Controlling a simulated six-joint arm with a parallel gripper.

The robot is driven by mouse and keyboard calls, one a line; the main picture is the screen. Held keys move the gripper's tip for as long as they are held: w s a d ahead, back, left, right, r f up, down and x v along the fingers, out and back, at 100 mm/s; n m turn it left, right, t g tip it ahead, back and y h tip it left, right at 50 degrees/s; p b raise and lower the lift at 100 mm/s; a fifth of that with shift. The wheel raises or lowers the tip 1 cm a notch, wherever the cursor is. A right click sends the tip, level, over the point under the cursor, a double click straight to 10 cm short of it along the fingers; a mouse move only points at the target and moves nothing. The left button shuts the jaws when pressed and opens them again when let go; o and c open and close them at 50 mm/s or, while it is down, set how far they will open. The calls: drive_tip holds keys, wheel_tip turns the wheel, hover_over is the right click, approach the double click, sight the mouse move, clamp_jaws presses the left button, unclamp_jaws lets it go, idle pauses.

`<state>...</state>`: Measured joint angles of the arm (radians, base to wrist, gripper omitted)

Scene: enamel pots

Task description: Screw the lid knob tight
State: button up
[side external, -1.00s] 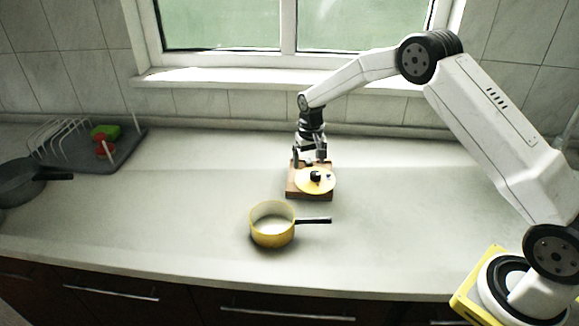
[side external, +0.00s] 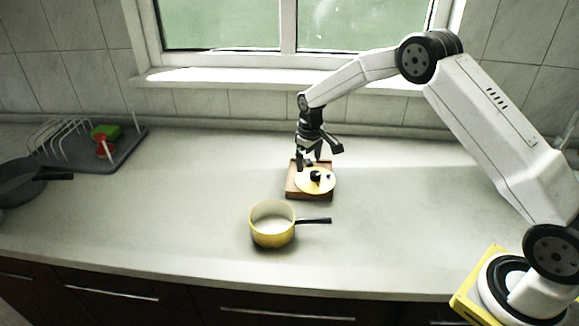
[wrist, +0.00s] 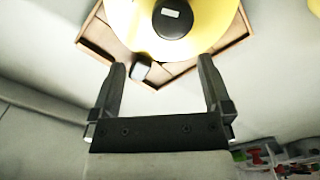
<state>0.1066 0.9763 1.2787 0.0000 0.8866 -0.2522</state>
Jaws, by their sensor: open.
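The yellow lid (side external: 311,187) lies on a square wooden board (side external: 296,193) on the counter. Its black knob (side external: 316,176) stands on the middle of the lid; in the wrist view the knob (wrist: 172,20) shows a small pale mark on top. A small dark piece with a pale top (wrist: 141,67) sits at the lid's edge, over the board. My gripper (side external: 318,160) is open and empty just above the far side of the board. In the wrist view, the knob lies beyond its fingertips (wrist: 161,64), not between them. Whether the knob is seated tight cannot be seen.
A yellow saucepan (side external: 272,232) with a dark handle stands in front of the board. A grey drying tray (side external: 125,150) with a rack and red and green items is at the left, beside a dark pan (side external: 22,180). The counter right of the board is clear.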

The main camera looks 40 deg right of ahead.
drive_tip(key=shift+n, duration=2.3)
drive_tip(key=shift+f, duration=0.1)
drive_tip(key=shift+f, duration=0.6)
drive_tip(key=shift+f, duration=0.1)
clamp_jaws()
drive_tip(key=m, duration=0.9)
